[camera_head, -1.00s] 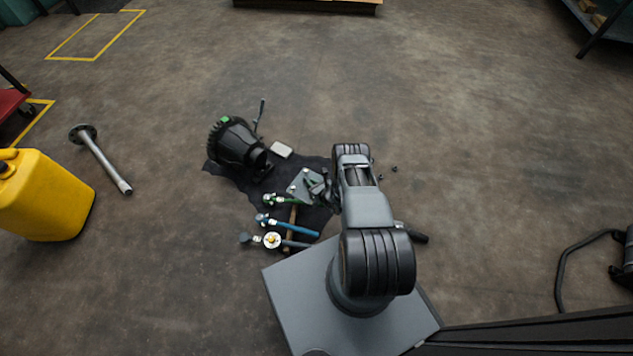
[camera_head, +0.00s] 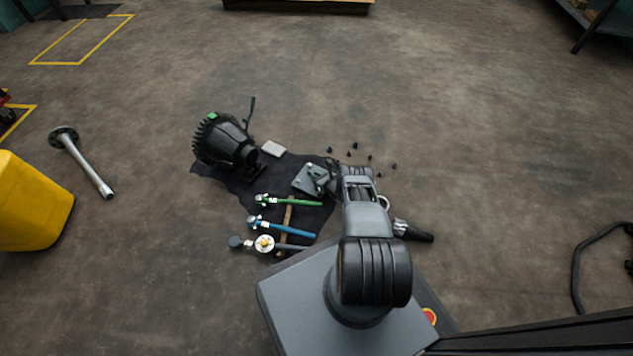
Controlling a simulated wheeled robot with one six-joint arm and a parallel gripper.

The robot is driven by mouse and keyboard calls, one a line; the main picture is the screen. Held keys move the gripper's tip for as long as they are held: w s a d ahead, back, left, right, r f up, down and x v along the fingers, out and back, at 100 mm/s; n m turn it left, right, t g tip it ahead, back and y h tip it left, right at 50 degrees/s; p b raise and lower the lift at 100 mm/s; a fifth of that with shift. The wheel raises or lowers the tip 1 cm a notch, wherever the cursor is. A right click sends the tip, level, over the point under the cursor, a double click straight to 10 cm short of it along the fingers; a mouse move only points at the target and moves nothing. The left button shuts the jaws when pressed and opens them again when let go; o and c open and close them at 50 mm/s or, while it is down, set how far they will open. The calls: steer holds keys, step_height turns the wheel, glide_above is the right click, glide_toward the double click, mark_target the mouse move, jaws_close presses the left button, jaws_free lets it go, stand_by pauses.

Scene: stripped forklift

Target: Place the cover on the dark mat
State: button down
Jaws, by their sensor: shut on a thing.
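The cover (camera_head: 306,180), a flat grey plate with small fittings on its face, shows at the tip of my arm. My gripper (camera_head: 325,182) is shut on its right edge; the fingers are small and partly hidden by the wrist. The dark mat (camera_head: 236,187) is a black cloth of uneven outline on the floor, and the cover shows over its right part. I cannot tell whether the cover touches the mat.
Several small dark pieces (camera_head: 354,146) lie beyond the gripper.

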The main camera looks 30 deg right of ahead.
steer(key=shift+w+f, duration=0.1)
steer(key=shift+f, duration=0.55)
steer(key=c, duration=1.1)
jaws_free()
steer(key=shift+c, duration=0.2)
